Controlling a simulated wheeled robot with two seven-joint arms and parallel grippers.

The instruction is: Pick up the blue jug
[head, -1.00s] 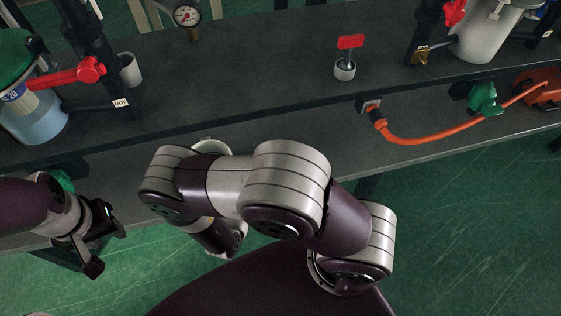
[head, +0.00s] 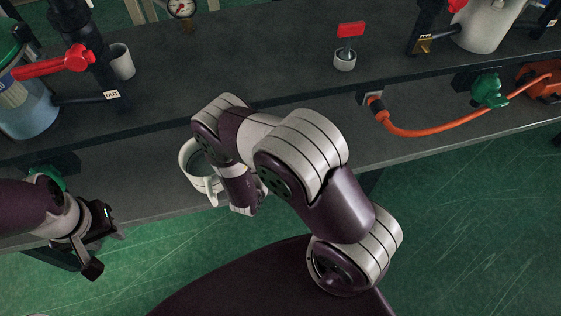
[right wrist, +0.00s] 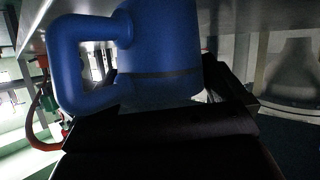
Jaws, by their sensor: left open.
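The blue jug (right wrist: 160,55) fills the upper middle of the right wrist view, with its looped handle on the left. It is right in front of my right gripper (right wrist: 172,112), whose dark parts lie below and beside it. Whether the jaws are closed on the jug cannot be told. No blue jug can be made out in the head view, where my right arm covers part of the lower shelf and the right gripper is hidden. My left gripper (head: 106,242) is open and empty at the lower left.
A white jug (head: 190,158) stands on the lower shelf (head: 130,180) beside my right arm. An orange cable (head: 415,134) hangs at the right. Green floor is free at the right.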

